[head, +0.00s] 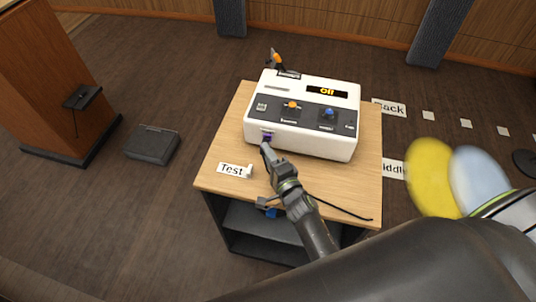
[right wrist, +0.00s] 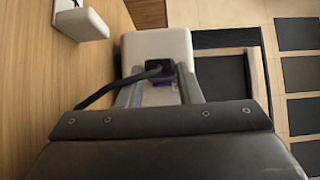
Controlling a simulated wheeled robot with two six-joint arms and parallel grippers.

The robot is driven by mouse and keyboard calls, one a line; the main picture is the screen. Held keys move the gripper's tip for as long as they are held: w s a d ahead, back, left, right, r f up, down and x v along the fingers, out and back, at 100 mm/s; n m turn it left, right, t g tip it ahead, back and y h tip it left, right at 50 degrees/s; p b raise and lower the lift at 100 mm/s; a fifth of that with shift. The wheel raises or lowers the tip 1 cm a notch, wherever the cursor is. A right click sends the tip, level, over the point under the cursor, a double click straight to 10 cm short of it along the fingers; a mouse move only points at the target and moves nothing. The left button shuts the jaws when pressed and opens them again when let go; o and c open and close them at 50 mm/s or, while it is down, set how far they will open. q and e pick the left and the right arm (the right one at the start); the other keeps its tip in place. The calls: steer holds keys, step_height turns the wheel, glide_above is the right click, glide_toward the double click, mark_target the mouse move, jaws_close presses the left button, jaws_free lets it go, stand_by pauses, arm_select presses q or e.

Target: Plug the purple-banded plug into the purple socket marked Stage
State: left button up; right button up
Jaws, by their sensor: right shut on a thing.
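The white console (head: 305,140) stands on a wooden table, with an orange and a blue fader on top and a display reading "Off". A purple patch (head: 267,137) shows low on its front left; I cannot tell whether it is the socket or the plug's band. My right gripper (head: 265,147) is right at this patch, shut on the plug. In the right wrist view the black plug (right wrist: 158,68) sits between the fingers with its cable going left and purple (right wrist: 163,85) below it. Whether it is seated or just touching is hidden. The "Stage" mark is not readable. My left gripper is not in view.
The table (head: 222,152) holds a "Test" label (head: 232,170) with a small white block beside it. An orange-banded plug (head: 277,59) is behind the console. A blue piece (head: 272,211) is below the table's front edge. A dark case (head: 153,144) lies on the floor.

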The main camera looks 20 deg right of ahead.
steer(key=shift+w+d, duration=0.25)
steer(key=shift+w, duration=0.15)
stand_by(0.3)
steer(key=shift+w+d+r+p, duration=0.1)
steer(key=shift+w+r+p, duration=0.1)
steer(key=shift+p, duration=0.2)
stand_by(0.7)
steer(key=o, duration=1.1)
steer(key=shift+d+f, duration=0.1)
steer(key=shift+f, duration=0.05)
steer(key=shift+s, duration=0.1)
steer(key=shift+s, duration=0.25)
steer(key=s, duration=0.5)
steer(key=s+d+p, duration=0.1)
steer(key=s, duration=0.5)
steer(key=s+d, duration=0.1)
steer(key=s, duration=0.4)
steer(key=shift+s+d, duration=0.1)
steer(key=shift+s, duration=0.2)
